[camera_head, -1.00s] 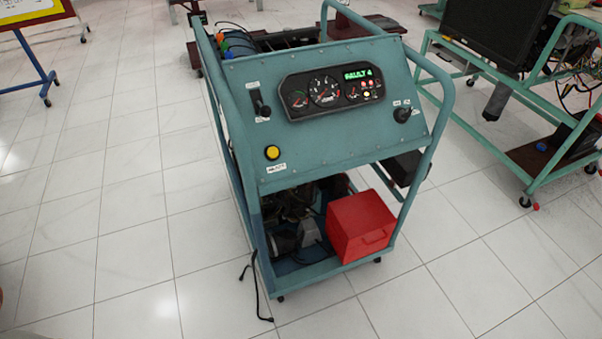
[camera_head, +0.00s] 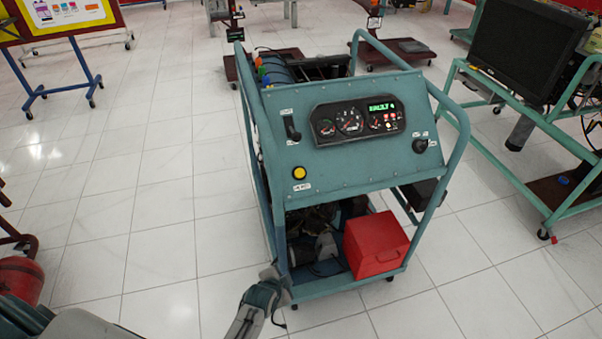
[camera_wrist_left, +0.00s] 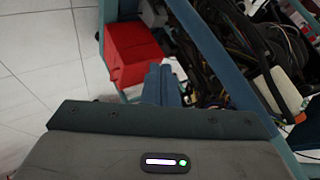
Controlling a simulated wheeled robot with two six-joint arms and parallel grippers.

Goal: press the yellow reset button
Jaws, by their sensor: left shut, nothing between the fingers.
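The yellow reset button (camera_head: 299,173) is round and sits at the lower left of the trainer's sloped blue-green panel (camera_head: 350,165), above a small white label. My left gripper (camera_head: 270,274) is shut and empty. It is well below the button, by the trainer's lower left front post in the head view. In the left wrist view its closed blue fingers (camera_wrist_left: 160,80) point toward the trainer's lower bay; the button does not show there. My right gripper is in neither view.
The panel has gauges with a green fault display (camera_head: 382,106), a lever (camera_head: 292,128) and a key switch (camera_head: 420,145). A red box (camera_head: 375,247) sits in the lower frame. A monitor stand (camera_head: 520,50) is at right. The floor left of the trainer is mostly clear.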

